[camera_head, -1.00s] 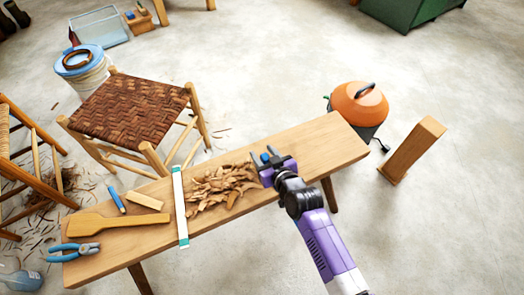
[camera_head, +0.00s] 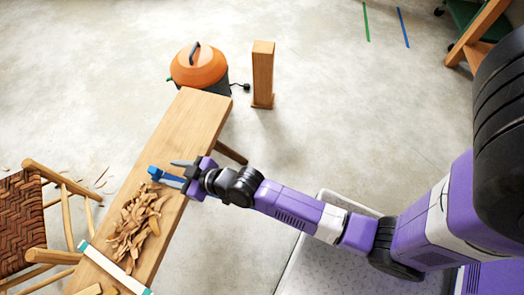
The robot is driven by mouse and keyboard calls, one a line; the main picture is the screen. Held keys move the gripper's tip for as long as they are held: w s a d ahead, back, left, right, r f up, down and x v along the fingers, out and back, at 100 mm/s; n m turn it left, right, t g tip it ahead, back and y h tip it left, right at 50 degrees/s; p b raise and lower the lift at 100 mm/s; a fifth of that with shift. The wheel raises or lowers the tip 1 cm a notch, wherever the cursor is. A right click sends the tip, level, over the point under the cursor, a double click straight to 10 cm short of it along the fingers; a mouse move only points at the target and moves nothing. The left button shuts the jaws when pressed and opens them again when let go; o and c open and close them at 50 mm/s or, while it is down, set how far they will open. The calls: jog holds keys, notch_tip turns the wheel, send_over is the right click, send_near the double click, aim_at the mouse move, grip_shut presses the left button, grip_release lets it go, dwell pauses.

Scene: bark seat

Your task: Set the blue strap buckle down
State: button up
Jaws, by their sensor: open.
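The blue strap buckle (camera_head: 165,175) shows as a small blue piece at the tips of my gripper (camera_head: 182,175), over the wooden bench (camera_head: 190,125). My gripper points left across the bench, with its dark fingers apart on either side of the buckle. The jaws are open. The buckle's inner end is partly hidden by the gripper. I cannot tell from this angle whether the buckle rests fully on the bench top.
Wood shavings (camera_head: 138,225) lie on the bench just below the gripper. A white-and-green strip (camera_head: 115,268) crosses the bench nearer. An orange-lidded pot (camera_head: 199,68) and a wooden block (camera_head: 263,75) stand past the far end. A woven stool (camera_head: 22,215) is at left.

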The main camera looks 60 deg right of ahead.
jog(key=s+d+r+m+h, duration=0.1)
jog(key=s+r, duration=0.2)
jog(key=s, duration=0.6)
jog(key=s+d+r+t, duration=0.1)
jog(key=s+d+r, duration=0.15)
jog(key=s, duration=0.55)
jog(key=s+r+m+h, duration=0.1)
jog(key=s+r, duration=0.3)
jog(key=s, duration=0.5)
jog(key=s+r, duration=0.6)
jog(key=r, duration=0.2)
jog(key=shift+d+r, duration=0.15)
jog(key=shift+r, duration=0.05)
jog(key=shift+o, duration=1)
jog(key=shift+s+r, duration=0.15)
jog(key=shift+r, duration=0.35)
